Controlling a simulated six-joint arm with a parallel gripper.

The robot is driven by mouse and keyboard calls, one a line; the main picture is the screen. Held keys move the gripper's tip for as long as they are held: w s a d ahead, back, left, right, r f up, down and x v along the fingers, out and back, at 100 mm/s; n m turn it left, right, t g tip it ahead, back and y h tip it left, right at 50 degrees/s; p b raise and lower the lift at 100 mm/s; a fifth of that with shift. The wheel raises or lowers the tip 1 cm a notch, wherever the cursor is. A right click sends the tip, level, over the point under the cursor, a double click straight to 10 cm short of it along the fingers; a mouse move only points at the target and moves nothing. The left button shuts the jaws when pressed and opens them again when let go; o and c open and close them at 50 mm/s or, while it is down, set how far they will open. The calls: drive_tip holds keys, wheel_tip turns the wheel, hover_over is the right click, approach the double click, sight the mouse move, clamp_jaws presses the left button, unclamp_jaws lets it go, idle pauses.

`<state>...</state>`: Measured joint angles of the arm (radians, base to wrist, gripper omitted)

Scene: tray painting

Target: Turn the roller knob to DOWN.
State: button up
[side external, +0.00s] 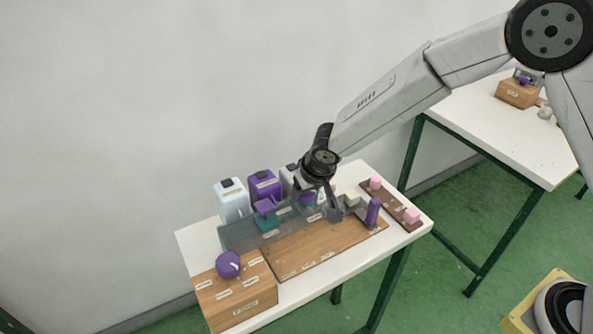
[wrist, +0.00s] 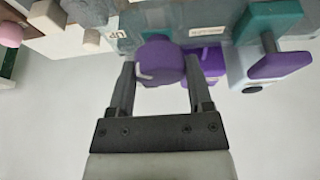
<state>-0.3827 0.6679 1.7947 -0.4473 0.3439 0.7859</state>
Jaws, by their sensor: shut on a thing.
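The roller knob (wrist: 158,60) is a round purple knob with a white pointer line, seen in the wrist view. My gripper (wrist: 160,72) is shut on it, one finger on each side. The pointer line runs toward the lower left of the knob face in that view. A small UP label (wrist: 117,34) is on the grey panel left of the knob. In the side view my gripper (side external: 331,206) is at the grey panel behind the wooden tray (side external: 305,258). The knob cannot be made out clearly there, and no DOWN label is readable.
A second purple knob (side external: 228,264) sits on a wooden box (side external: 240,299) at the front left. A white bottle (side external: 232,198) and a purple bottle (side external: 265,186) stand behind the panel. An upright purple cylinder (side external: 373,211) and a strip with pink blocks (side external: 376,183) are at the right.

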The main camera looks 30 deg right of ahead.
drive_tip(key=shift+a+m+g+h, duration=0.15)
drive_tip(key=shift+m+h, duration=0.3)
drive_tip(key=shift+m, duration=0.65)
drive_tip(key=shift+d+m+g+h, duration=0.15)
drive_tip(key=shift+m+h, duration=0.3)
drive_tip(key=shift+m, duration=0.65)
drive_tip(key=shift+a+m+g+h, duration=0.1)
drive_tip(key=shift+m+g+h, duration=0.2)
drive_tip(key=shift+m, duration=0.85)
drive_tip(key=shift+a+m+g+h, duration=0.15)
drive_tip(key=shift+m+h, duration=0.25)
drive_tip(key=shift+m, duration=0.75)
drive_tip(key=shift+d, duration=0.1)
drive_tip(key=o, duration=1.3)
drive_tip(key=shift+r, duration=0.15)
drive_tip(key=shift+v, duration=3.75)
